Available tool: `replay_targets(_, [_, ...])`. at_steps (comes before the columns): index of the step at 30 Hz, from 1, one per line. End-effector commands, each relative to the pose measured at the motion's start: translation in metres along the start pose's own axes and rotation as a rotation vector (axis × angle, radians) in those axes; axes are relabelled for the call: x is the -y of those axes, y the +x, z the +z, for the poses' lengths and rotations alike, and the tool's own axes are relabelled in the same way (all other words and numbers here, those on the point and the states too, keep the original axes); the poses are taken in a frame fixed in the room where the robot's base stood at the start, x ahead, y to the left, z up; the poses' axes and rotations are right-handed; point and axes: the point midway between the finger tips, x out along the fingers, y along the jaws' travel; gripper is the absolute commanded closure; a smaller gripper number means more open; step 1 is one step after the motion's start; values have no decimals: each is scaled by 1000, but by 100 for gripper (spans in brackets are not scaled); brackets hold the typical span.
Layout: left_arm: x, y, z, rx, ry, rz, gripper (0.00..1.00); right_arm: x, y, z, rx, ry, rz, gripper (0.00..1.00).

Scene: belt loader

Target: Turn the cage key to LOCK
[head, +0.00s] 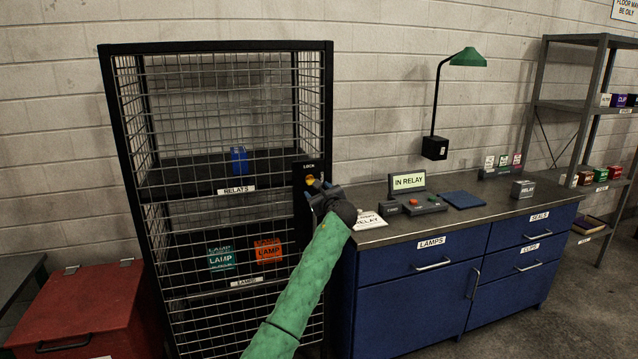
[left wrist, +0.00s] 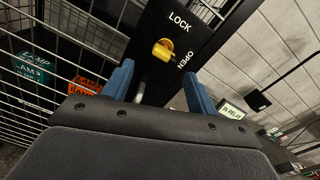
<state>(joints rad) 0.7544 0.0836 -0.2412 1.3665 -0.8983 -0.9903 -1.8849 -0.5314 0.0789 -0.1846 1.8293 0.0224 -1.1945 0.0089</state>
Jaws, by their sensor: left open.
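The yellow cage key (head: 310,180) sits on the black lock plate (head: 298,172) on the cage's right front post, below the word LOCK. In the left wrist view the key (left wrist: 163,49) shows between the words LOCK and OPEN; I cannot tell for certain which one it points to. My left gripper (head: 318,188) is in front of the lock plate, just below and right of the key. In the left wrist view its blue fingers (left wrist: 158,74) are apart, with the key beyond their tips and nothing held. My right gripper is out of view.
The wire cage (head: 328,85) holds a blue item (head: 239,160) on the relay shelf and teal (head: 221,258) and orange (head: 268,251) lamp boxes below. A blue workbench (head: 400,305) stands close on the right. A red chest (head: 85,305) is at left.

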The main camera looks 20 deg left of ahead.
Motion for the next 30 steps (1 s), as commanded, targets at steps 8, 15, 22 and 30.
replay_targets(8, [7,0,3,21,300,-34,42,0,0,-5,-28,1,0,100])
replay_targets(15, [8,10,6,21,336,-31,42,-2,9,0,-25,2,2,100])
replay_targets(22, [9,42,7,20,335,-31,42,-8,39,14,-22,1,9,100])
replay_targets(30, [9,72,5,20,333,-31,42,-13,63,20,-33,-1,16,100])
